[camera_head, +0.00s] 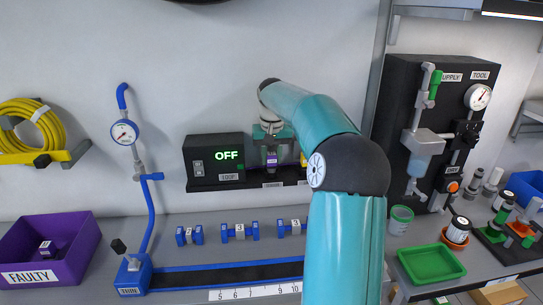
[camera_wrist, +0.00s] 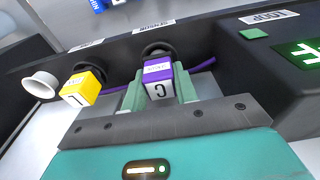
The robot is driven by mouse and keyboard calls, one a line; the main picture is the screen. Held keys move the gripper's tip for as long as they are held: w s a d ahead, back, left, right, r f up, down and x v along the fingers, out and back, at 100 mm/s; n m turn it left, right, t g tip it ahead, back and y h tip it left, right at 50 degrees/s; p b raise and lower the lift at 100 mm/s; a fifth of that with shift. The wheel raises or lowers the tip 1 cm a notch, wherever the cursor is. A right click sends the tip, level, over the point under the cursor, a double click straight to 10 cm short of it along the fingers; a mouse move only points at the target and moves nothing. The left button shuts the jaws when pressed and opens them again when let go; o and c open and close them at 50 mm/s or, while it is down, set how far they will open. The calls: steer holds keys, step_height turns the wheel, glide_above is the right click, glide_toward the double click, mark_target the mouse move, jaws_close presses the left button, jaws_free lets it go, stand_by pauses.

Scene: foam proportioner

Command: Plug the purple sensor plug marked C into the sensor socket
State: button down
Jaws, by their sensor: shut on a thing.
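The purple sensor plug (camera_wrist: 158,72) has a white face marked C. It sits between the two green fingers of my gripper (camera_wrist: 160,88) in the wrist view, and the fingers are shut on it. Its far end is at a dark round socket (camera_wrist: 156,47) on the black panel, under a small white label. I cannot tell how deep the plug sits in it. In the head view the purple plug (camera_head: 271,159) shows small below my gripper (camera_head: 271,150), in front of the panel and partly hidden by it.
A yellow plug (camera_wrist: 84,86) is beside the purple one, with a white ring (camera_wrist: 41,86) further left. The loop box (camera_head: 214,157) reads OFF. A purple FAULTY bin (camera_head: 75,235) holds another purple plug (camera_head: 45,247). Blue clamps (camera_head: 239,231) stand on the bench below.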

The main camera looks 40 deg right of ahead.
mark_target(272, 156)
steer(key=shift+f, duration=0.4)
steer(key=c, duration=1.4)
jaws_free()
steer(key=shift+o, duration=0.2)
steer(key=shift+s+a+r, duration=0.1)
steer(key=shift+s+r, duration=0.05)
steer(key=shift+r, duration=1.6)
steer(key=shift+s+a+r, duration=0.15)
steer(key=shift+s+r, duration=0.05)
steer(key=shift+r, duration=1.5)
steer(key=shift+s+a+r, duration=0.1)
steer(key=shift+s+r, duration=0.05)
steer(key=shift+r, duration=1.85)
